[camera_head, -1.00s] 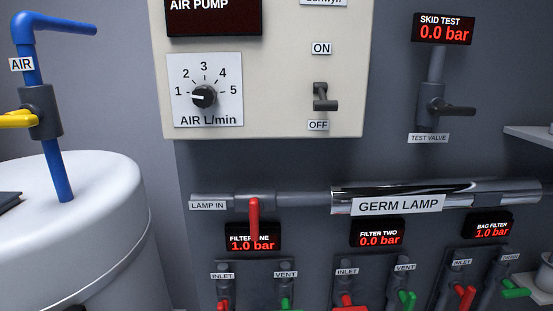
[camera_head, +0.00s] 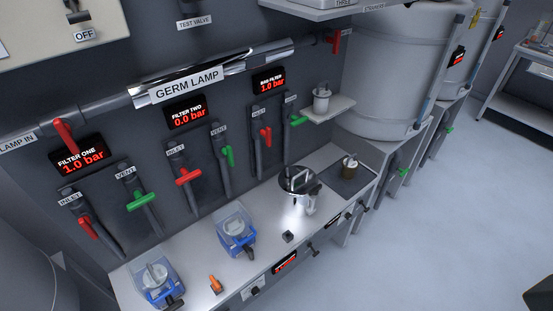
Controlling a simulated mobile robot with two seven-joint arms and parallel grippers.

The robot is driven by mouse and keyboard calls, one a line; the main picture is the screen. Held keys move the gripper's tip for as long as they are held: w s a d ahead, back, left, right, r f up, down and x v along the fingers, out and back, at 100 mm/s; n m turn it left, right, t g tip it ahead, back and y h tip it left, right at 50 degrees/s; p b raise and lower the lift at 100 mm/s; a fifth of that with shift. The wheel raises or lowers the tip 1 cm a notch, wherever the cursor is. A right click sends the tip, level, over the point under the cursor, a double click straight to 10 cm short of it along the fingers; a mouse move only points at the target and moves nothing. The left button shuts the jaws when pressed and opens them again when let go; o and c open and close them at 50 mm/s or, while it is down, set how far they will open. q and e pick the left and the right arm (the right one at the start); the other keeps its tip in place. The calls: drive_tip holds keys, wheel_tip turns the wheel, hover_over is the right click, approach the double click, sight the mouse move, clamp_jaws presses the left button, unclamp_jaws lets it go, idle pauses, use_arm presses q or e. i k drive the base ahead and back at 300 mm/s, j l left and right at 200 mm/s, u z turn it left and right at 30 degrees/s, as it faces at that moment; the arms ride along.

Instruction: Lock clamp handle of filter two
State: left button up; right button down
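Filter two appears to be the blue clear-sided housing (camera_head: 237,230) on the bench, below the FILTER TWO display (camera_head: 186,114), which reads 0.0 bar. A white round part sits inside it. A dark handle (camera_head: 249,252) sticks out at its front right corner, probably the clamp handle; whether it is locked cannot be told. A similar blue housing (camera_head: 156,285) stands below the FILTER ONE display (camera_head: 82,154), which reads 1.0 bar. Filter two's red inlet handle (camera_head: 188,177) and green vent handle (camera_head: 229,156) are on the wall above. Neither of my grippers is in view.
The light bench (camera_head: 195,262) also carries an orange-topped item (camera_head: 215,285), a small dark block (camera_head: 288,237), a shiny round-lidded vessel (camera_head: 300,182) and a small jar (camera_head: 350,165). Large grey tanks (camera_head: 398,75) stand to the right. The floor (camera_head: 420,240) in front is clear.

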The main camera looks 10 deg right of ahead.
sight(248, 250)
drive_tip(key=l+u, duration=0.5)
drive_tip(key=l, duration=0.3)
drive_tip(key=l+u, duration=0.5)
drive_tip(key=l, duration=0.35)
drive_tip(key=k+j, duration=0.05)
